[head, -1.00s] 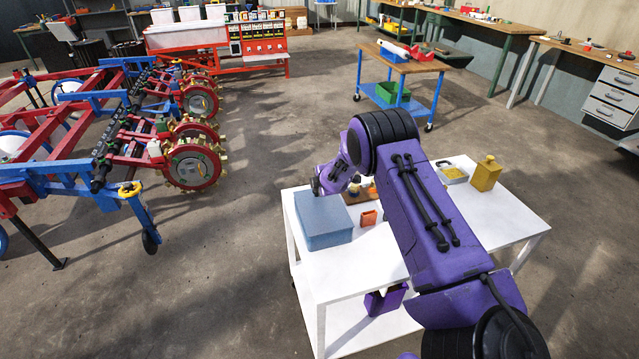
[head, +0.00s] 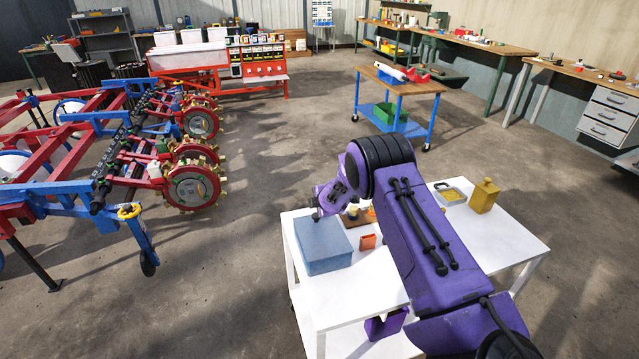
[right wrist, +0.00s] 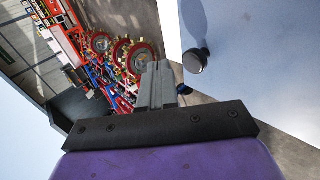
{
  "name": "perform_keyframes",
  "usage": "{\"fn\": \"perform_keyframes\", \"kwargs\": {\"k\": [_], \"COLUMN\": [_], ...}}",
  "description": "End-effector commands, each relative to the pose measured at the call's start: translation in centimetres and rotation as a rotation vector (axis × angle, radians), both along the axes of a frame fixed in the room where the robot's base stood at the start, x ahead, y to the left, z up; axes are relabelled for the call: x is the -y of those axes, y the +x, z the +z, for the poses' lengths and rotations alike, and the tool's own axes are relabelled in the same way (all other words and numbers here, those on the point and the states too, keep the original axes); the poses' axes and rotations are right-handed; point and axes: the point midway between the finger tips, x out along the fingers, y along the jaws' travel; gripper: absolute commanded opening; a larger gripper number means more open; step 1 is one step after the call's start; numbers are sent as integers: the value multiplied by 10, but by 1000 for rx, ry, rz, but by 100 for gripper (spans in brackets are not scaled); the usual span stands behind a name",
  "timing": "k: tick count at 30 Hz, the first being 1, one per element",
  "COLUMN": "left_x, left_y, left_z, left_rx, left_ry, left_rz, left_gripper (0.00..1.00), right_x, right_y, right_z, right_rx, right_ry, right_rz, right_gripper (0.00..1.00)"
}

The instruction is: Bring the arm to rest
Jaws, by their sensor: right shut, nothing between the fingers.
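My right arm (head: 425,220) is purple with black joints and reaches over the white table (head: 480,250) from the lower right. Its wrist bends left, toward the back edge of a blue-grey box (head: 323,248). My right gripper (head: 317,214) is small and partly hidden by the wrist in the head view. In the right wrist view its grey fingers (right wrist: 160,82) are together with nothing between them. My left gripper is in neither view.
An orange block (head: 367,241), a yellow container (head: 484,196) and a shallow grey tray (head: 449,195) are on the table. The red and blue planter (head: 130,165) stands at the left. A blue cart (head: 397,110) stands behind. Open concrete floor lies between.

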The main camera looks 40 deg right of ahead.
Motion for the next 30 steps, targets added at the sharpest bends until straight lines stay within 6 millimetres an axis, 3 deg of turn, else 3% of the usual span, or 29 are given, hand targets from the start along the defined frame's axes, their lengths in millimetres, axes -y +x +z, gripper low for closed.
{"fn": "perform_keyframes", "kwargs": {"k": [1, 4, 12, 25, 28, 30], "left_x": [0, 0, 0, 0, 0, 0], "left_y": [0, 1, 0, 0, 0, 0], "left_z": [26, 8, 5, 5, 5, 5], "left_rx": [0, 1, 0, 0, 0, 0], "left_ry": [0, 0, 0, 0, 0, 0], "left_rz": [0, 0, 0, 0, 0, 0], "left_gripper": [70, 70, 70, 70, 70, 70], "right_x": [0, 1, 3, 3, -8, -41], "right_y": [0, 0, -3, -3, 6, 4], "right_z": [28, 45, 104, 115, 120, 107], "right_rx": [2, 9, 5, 11, 146, 268], "right_ry": [0, 1, 2, 17, 194, 463], "right_rz": [1, -1, -1, -15, -119, -254], "right_gripper": [0, 0, 0, 0, 0, 0]}}
